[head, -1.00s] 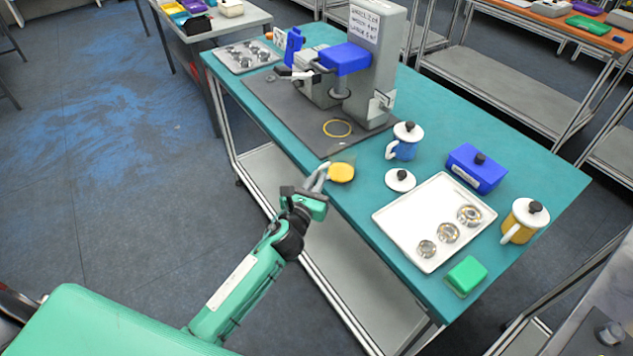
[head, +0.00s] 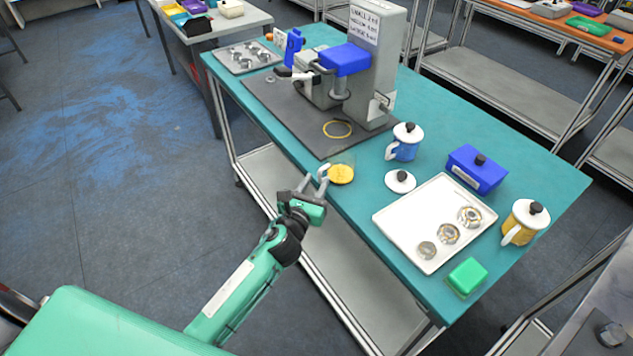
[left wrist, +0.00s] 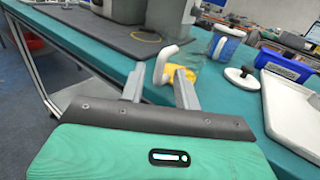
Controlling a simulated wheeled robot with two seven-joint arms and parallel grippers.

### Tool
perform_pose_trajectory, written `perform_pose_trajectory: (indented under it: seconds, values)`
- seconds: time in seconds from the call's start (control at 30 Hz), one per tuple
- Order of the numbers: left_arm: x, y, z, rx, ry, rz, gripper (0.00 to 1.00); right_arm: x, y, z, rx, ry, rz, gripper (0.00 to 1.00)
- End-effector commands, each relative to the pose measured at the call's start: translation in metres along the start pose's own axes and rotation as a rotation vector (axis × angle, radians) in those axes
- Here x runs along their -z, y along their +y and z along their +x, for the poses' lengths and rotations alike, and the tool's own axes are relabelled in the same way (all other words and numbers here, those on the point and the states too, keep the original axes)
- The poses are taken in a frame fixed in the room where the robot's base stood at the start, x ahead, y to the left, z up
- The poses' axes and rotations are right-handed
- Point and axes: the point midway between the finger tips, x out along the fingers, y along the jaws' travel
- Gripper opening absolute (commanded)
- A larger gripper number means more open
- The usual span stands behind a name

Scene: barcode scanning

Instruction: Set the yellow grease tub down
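The yellow grease tub (head: 341,175) is a clear cup with yellow grease in its bottom and a pale curved handle. It stands upright on the teal table (head: 375,235), close to its front edge, just off the corner of the grey mat. My left gripper (head: 312,182) is at the table edge, on the handle side of the tub. In the left wrist view its fingers (left wrist: 158,86) are apart, with the handle between and just beyond their tips; the yellow grease (left wrist: 180,73) shows behind. I cannot tell whether a finger touches the handle. My right gripper is out of view.
A blue lidded mug (head: 404,146) and a loose white lid (head: 400,181) stand right of the tub. A white tray (head: 395,220) with metal parts lies nearer. The dark mat (head: 290,112) with a yellow ring (head: 337,128) and grey press (head: 372,70) is behind.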

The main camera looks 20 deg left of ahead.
Motion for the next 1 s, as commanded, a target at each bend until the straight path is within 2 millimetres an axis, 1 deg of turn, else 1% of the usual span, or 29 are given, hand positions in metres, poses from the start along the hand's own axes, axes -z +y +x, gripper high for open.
perform_pose_trajectory:
  seconds: [0.03,0.3,0.4,0.5,0.7,0.93,1.0]
  values:
    - [0.003,0.000,-0.010,0.001,0.002,0.000,0.32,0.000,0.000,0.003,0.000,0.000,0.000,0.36]
    - [0.004,0.000,-0.066,0.001,0.002,0.000,0.32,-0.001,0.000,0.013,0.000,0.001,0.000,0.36]
    - [0.002,0.000,-0.082,0.001,0.001,0.000,0.32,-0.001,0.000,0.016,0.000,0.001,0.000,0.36]
    - [0.002,0.000,-0.094,0.000,0.001,-0.001,0.32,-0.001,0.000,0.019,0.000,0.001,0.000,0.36]
    - [0.001,0.000,-0.107,0.000,0.001,0.000,0.32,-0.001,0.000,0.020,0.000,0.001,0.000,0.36]
    - [0.001,0.000,-0.108,0.000,0.001,0.000,0.32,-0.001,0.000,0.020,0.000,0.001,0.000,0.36]
    - [0.005,0.001,-0.108,-0.001,0.009,-0.011,0.32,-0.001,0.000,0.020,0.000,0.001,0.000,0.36]
